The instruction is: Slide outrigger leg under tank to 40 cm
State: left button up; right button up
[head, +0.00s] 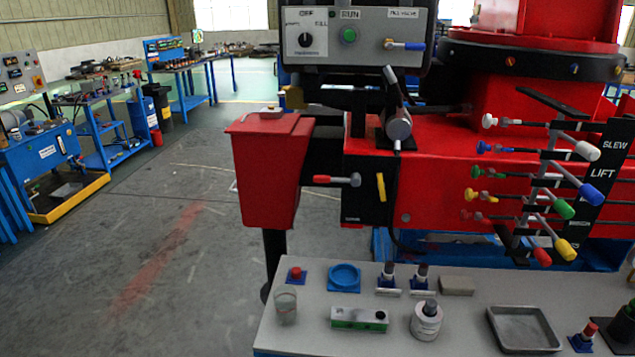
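A red tapered tank (268,180) with a grey cap on top hangs at the left end of the red crane body (425,160). A dark upright leg (274,252) stands under the tank, and its lower end is partly hidden behind the grey table. I can read no length marks on the leg. Right of the tank is a black panel (366,205) with a red-handled lever (337,180) lying about level and a yellow handle (381,187) standing nearly upright. Neither of my grippers is in view.
Several coloured levers (560,209) stick out at right. Floor (150,240) left of the tank is clear.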

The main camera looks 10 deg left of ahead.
aim_at(276, 153)
jog(key=u, duration=0.15)
jog(key=i+j+z, duration=0.15)
jog(key=j+z, duration=0.15)
jog(key=j, duration=1.45)
jog(key=j+z, duration=0.3)
jog(key=j, duration=1.45)
jog(key=i+j, duration=0.15)
jog(key=i, duration=0.3)
jog(key=i+j+z, duration=0.1)
jog(key=i, duration=0.3)
jog(key=i+j, duration=0.2)
jog(key=i, duration=0.25)
